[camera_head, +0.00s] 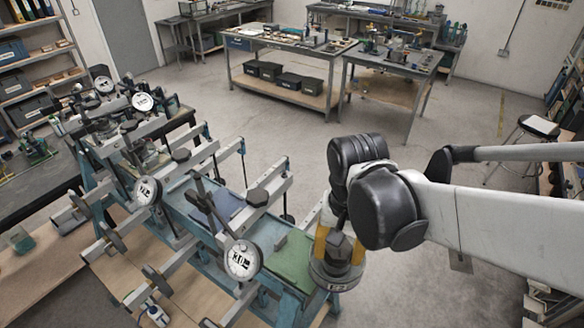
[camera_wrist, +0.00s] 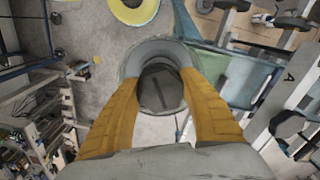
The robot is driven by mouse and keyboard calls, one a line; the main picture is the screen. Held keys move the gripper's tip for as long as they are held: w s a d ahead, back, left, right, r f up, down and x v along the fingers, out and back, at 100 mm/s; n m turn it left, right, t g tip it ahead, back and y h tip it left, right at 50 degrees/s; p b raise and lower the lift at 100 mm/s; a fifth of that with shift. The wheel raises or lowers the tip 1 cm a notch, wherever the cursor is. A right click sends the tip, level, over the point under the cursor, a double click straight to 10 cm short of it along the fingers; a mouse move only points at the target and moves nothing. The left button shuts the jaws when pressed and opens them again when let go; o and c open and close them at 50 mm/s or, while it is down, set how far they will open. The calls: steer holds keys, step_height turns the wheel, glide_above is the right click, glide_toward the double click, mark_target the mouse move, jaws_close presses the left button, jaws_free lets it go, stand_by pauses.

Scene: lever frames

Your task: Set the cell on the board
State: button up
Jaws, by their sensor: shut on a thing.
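The cell looks upright and held up, just right of a green flat panel (camera_head: 290,262) on the blue lever frame. I cannot tell whether this panel is the board. The cell's underside is hidden.
Lever frames with dial gauges (camera_head: 242,260) and grey beams (camera_head: 165,262) crowd the left. A blue pad (camera_head: 222,204) lies farther back on the frame. Benches (camera_head: 285,45) and a stool (camera_head: 530,140) stand behind. The middle floor is clear.

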steer(key=shift+w+a+r, duration=0.1)
steer(key=shift+w, duration=0.05)
steer(key=shift+w+a, duration=0.1)
steer(key=shift+a, duration=0.1)
steer(key=w+a+f, duration=0.2)
steer(key=w, duration=0.1)
steer(key=w+a+f, duration=0.2)
steer(key=w, duration=0.1)
steer(key=w+a+f, duration=0.2)
steer(key=w+f, duration=0.1)
steer(key=shift+p, duration=0.3)
steer(key=shift+f, duration=1.9)
steer(key=shift+s+d, duration=0.1)
steer(key=shift+s, duration=0.1)
